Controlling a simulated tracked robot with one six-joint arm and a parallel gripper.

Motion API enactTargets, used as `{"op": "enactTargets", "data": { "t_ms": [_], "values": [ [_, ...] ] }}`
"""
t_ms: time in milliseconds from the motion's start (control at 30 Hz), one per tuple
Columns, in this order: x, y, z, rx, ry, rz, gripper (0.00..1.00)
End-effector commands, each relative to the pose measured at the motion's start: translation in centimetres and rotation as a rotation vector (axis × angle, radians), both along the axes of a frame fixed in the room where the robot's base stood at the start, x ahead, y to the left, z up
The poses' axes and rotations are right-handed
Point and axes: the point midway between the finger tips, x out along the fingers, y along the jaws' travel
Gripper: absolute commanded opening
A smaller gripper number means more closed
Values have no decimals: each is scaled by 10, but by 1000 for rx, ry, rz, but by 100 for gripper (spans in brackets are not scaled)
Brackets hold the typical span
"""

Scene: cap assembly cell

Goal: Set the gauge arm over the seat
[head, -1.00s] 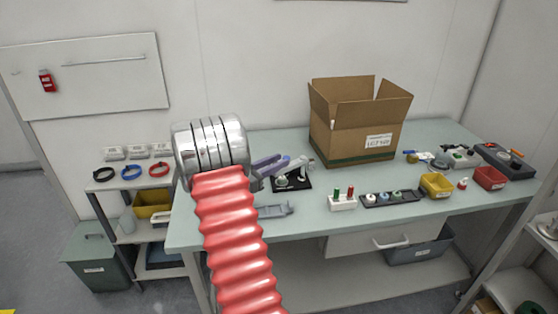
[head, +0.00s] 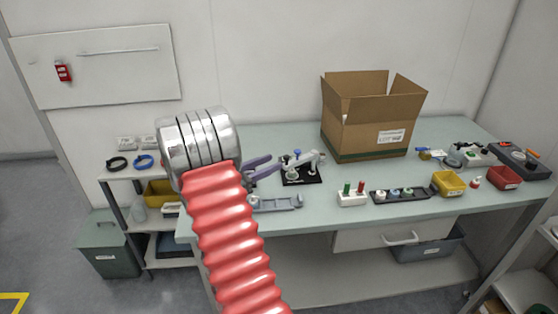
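The gauge fixture is a small black base (head: 304,179) on the bench, with a pale gauge arm (head: 309,158) raised above it. A round pale seat (head: 292,174) shows at the base's left part, and a blue knob (head: 297,152) shows above it. The gauge arm slants across the base; I cannot tell exactly whether its tip is over the seat. My gripper (head: 275,162) is just left of the fixture, its two purplish fingers apart with nothing visible between them. My arm's metal wrist and red sleeve hide the bench to the left.
A grey bracket-like tool (head: 277,203) lies at the bench's front edge. A cardboard box (head: 365,125) stands behind and to the right. A white block with pegs (head: 352,198), a dark tray (head: 392,196), a yellow bin (head: 448,183) and a red bin (head: 504,177) stand further right.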

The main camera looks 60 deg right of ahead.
Motion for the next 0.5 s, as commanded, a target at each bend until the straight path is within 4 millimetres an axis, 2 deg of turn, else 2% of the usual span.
{"op": "enactTargets", "data": {
  "t_ms": [233,500],
  "values": [
    [18,39,0,0,-1,2,35],
    [25,58,0,0,-1,-2,35]
  ]
}}
